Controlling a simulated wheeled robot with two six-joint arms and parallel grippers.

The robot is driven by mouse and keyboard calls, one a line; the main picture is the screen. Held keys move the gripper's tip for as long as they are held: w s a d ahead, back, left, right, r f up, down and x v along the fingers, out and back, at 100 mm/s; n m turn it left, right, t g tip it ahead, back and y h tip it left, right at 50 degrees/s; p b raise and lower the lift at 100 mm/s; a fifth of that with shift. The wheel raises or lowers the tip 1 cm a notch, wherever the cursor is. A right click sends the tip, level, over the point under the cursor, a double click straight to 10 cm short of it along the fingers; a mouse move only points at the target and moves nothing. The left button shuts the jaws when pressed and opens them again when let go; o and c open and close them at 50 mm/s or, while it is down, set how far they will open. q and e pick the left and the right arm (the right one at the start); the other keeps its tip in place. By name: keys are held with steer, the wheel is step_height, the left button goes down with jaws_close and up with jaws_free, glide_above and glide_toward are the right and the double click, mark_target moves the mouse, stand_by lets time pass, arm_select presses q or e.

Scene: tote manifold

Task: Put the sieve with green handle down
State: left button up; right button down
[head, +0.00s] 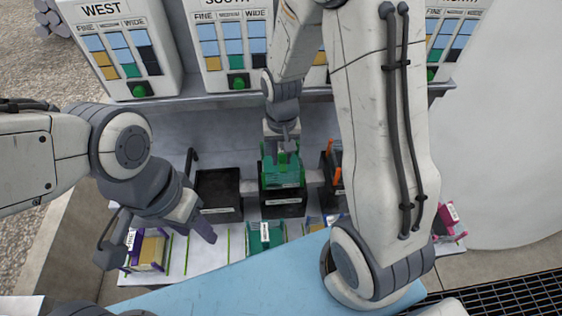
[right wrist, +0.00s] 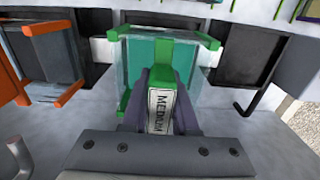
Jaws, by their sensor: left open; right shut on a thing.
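The sieve with green handle (head: 283,174) is at the middle black bin (head: 284,202) in the head view. My right gripper (head: 283,150) is above it. In the right wrist view the green sieve (right wrist: 190,62) has a teal mesh and a label reading MEDIUM. My right gripper (right wrist: 158,112) is shut on its handle, one finger on each side. The sieve sits over or partly in the bin's opening; I cannot tell whether it rests on it. My left gripper (head: 155,243) is open at the lower left, near a yellow sieve with purple parts (head: 150,252).
An empty black bin (head: 219,193) stands left of the middle one. An orange-handled sieve (head: 335,172) is in the right bin. A teal item (head: 265,238) lies in front, and a pink item (head: 448,220) at the right. Labelled white panels (head: 118,50) line the back.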

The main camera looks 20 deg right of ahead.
mark_target(282, 164)
steer(key=shift+s+f, duration=0.1)
steer(key=shift+f, duration=1.4)
steer(key=shift+f, duration=0.2)
steer(key=c, duration=0.7)
jaws_free()
steer(key=shift+r, duration=0.1)
